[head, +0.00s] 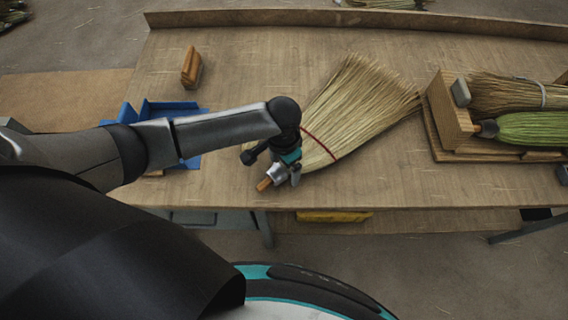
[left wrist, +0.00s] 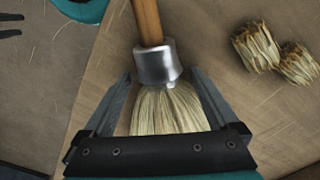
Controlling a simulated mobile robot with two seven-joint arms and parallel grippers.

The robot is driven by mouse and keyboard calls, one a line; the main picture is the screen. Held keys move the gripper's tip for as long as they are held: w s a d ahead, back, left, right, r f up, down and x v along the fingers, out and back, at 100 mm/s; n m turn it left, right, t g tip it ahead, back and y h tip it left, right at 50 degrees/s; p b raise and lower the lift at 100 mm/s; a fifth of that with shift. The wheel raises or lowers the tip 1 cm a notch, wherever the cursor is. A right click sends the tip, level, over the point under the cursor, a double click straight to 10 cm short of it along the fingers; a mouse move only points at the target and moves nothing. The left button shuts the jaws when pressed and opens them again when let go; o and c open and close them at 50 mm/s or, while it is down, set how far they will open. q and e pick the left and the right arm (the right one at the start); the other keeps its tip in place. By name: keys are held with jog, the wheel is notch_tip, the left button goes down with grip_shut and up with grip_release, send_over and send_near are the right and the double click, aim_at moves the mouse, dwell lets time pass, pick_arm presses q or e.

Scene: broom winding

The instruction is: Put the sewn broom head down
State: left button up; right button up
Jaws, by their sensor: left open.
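The broom head (head: 352,105) lies on the workbench, its straw fanned toward the upper right, with a red band across it near the narrow end. Its short wooden handle stub (head: 264,184) and metal collar (head: 277,173) point to the lower left. My left gripper (head: 292,172) is at the collar end. In the left wrist view the wooden handle (left wrist: 148,22), shiny collar (left wrist: 156,63) and straw (left wrist: 166,110) run between the spread fingers of the left gripper (left wrist: 160,88). The fingers stand apart on either side; contact cannot be told. My right gripper is not identifiable.
A wooden rack (head: 452,118) with a straw bundle and a green broom head (head: 530,128) stands at the right. A blue bin (head: 168,110) is partly behind my left arm. A small wooden block brush (head: 191,67) lies at the back left. A raised ledge (head: 250,17) borders the bench's back.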

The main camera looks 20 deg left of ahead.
pick_arm(q)
jog(key=shift+r, duration=0.1)
notch_tip(320, 180, up, 12)
jog(key=p, duration=0.3)
jog(key=shift+s, duration=0.1)
dwell(0.3)
